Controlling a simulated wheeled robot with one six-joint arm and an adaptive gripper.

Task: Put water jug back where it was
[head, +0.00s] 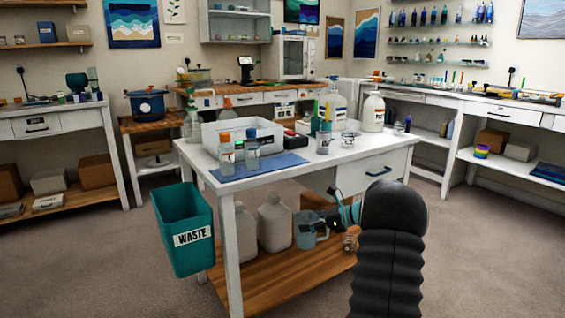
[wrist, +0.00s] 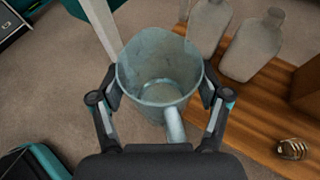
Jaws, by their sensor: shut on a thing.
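The water jug (wrist: 158,58), a bluish-grey translucent pitcher, is between the two fingers of my gripper (wrist: 160,86) in the wrist view. My gripper is shut on its sides, and the jug's handle points back towards my palm. The inside of the jug looks empty. In the head view the jug (head: 308,230) shows at the height of the table's lower shelf, beside the white containers. My gripper (head: 334,217) is partly hidden there by my arm. I cannot tell whether the jug touches the wooden lower shelf (head: 262,290).
Two whitish jugs (head: 274,222) stand on the lower shelf, with a small gold object (wrist: 292,149) and a brown box (wrist: 308,86) near its right side. A teal waste bin (head: 184,225) hangs at the table's left. The white tabletop (head: 345,160) is above the shelf.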

